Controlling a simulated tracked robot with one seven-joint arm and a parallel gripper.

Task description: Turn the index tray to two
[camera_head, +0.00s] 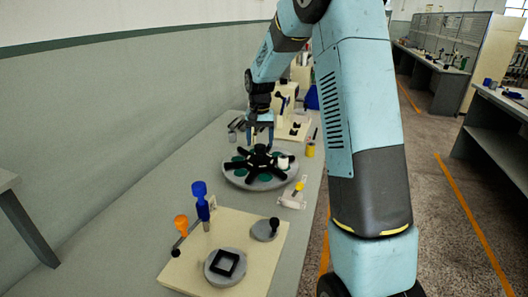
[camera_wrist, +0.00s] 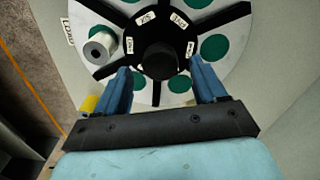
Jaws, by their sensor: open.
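The index tray (camera_head: 240,181) is a round light disc on the bench with dark green round pads and a black spoked hub. In the wrist view the tray (camera_wrist: 228,22) shows a dark round knob (camera_wrist: 160,58) at its centre and small white labels on the hub, too small to read surely. A white hollow spool (camera_wrist: 100,43) stands on one pad, beside a LOAD label (camera_wrist: 69,30) off the tray's edge. My gripper (camera_head: 261,141) is over the tray's middle, pointing down. In the wrist view my gripper (camera_wrist: 161,72) is open, one finger on each side of the knob; contact cannot be told.
A yellow cylinder (camera_head: 310,150) and a small yellow-tipped fixture (camera_head: 297,190) stand right of the tray. A wall runs along the left.

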